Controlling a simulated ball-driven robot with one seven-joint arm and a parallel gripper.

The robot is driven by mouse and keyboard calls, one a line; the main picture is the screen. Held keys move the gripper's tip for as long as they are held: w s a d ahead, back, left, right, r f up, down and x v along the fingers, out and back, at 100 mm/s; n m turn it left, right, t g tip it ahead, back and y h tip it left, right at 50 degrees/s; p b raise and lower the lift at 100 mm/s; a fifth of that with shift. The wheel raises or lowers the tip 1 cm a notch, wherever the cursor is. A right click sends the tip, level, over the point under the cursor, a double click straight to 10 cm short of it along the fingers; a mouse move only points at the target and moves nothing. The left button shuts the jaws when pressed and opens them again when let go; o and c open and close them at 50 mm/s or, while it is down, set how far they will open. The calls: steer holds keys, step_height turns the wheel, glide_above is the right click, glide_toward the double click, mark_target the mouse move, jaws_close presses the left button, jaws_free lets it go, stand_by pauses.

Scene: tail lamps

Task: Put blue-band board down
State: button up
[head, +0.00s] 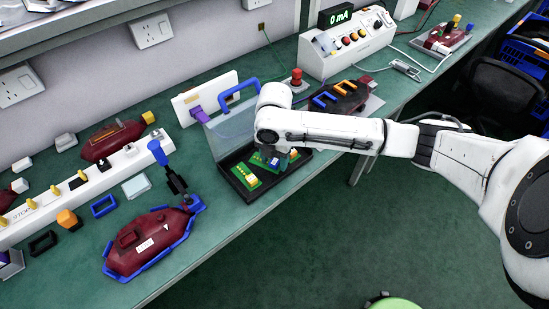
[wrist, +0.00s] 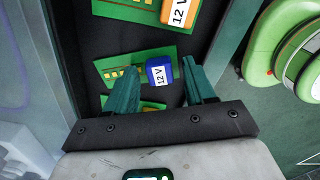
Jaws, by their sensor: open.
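The blue-band board is a green board (wrist: 112,70) with a blue block marked 12 V (wrist: 159,72). It lies in the black tray (wrist: 85,48), which shows in the head view on the bench (head: 243,195). In the wrist view my gripper (wrist: 160,66) is open, with its teal fingers on either side of the blue block. I see a gap beside the block, at least on the right finger's side. My gripper's lower part (head: 277,160) shows over the tray.
A green board with an orange-banded 12 V block (wrist: 178,14) lies beyond in the same tray. Part of another green board (wrist: 150,105) shows nearer. A clear lid with a blue handle (head: 240,88) stands behind the tray. A dark red lamp (head: 150,242) sits left on a blue frame.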

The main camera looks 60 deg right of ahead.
mark_target(274, 161)
step_height(274, 161, up, 12)
steer(key=shift+r, duration=0.2)
stand_by(0.4)
stand_by(1.0)
